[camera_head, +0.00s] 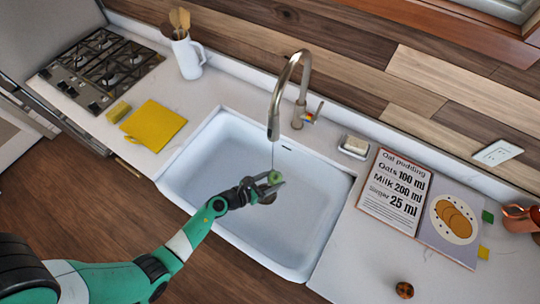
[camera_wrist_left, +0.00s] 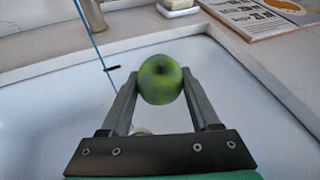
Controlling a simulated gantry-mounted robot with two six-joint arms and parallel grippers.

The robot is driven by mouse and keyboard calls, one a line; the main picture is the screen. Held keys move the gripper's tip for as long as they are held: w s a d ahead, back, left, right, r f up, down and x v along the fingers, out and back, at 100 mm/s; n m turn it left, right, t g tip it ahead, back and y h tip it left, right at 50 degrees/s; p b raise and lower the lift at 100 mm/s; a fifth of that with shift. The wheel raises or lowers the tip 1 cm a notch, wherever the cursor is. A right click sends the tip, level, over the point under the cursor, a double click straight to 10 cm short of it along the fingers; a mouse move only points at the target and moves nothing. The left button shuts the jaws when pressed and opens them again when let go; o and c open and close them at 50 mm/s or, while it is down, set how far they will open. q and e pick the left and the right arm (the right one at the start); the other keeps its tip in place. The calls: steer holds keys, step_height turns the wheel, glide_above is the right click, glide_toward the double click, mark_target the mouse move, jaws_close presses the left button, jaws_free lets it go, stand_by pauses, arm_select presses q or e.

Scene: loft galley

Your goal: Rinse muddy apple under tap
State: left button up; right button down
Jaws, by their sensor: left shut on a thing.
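My left gripper (camera_head: 268,187) is shut on a green apple (camera_head: 275,177) and holds it above the white sink basin (camera_head: 315,218). The apple also shows between the two fingers in the left wrist view (camera_wrist_left: 160,80); no clear mud shows on its visible side. The tap (camera_head: 273,115) arches over the basin, its spout above the apple. A thin water stream (camera_head: 272,155) falls from it. In the left wrist view the stream (camera_wrist_left: 96,45) passes left of the apple; I cannot tell if it touches it. My right gripper is not in view.
A small dark reddish ball (camera_head: 404,290) sits in front. Left are a yellow cloth (camera_head: 153,125), a sponge (camera_head: 118,112), a utensil jug (camera_head: 187,57) and a hob (camera_head: 100,68).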

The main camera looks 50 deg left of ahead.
arm_select(q)
steer(key=s+d+r+p, duration=0.1)
steer(key=p, duration=0.1)
steer(key=s+d+r+p, duration=0.1)
steer(key=d+r, duration=0.1)
steer(key=shift+d+r+p, duration=0.2)
steer(key=shift+d+p, duration=0.05)
steer(key=shift+p, duration=0.15)
